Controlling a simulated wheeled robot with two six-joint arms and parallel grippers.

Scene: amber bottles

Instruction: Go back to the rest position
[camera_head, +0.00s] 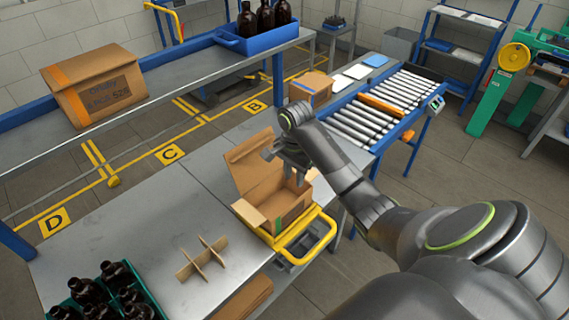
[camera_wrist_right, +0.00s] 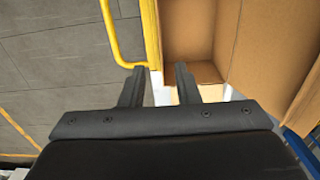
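My right gripper (camera_head: 296,178) is above the open cardboard box (camera_head: 285,208) at the table's right end, reaching in from the right. In the right wrist view its two fingers (camera_wrist_right: 158,68) are apart, with nothing seen between them but the box wall and yellow frame behind. The box (camera_wrist_right: 190,40) has its flaps up and sits in a yellow-handled holder (camera_head: 305,238). Whether the fingertips touch the box, I cannot tell. My left gripper is not in the head view.
A green crate of amber bottles (camera_head: 105,295) and a cardboard divider (camera_head: 203,258) are on the steel table (camera_head: 130,228). A blue bin of bottles (camera_head: 262,38) and a closed carton (camera_head: 95,85) stand on the upper shelf. A roller conveyor (camera_head: 375,105) lies behind my right arm.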

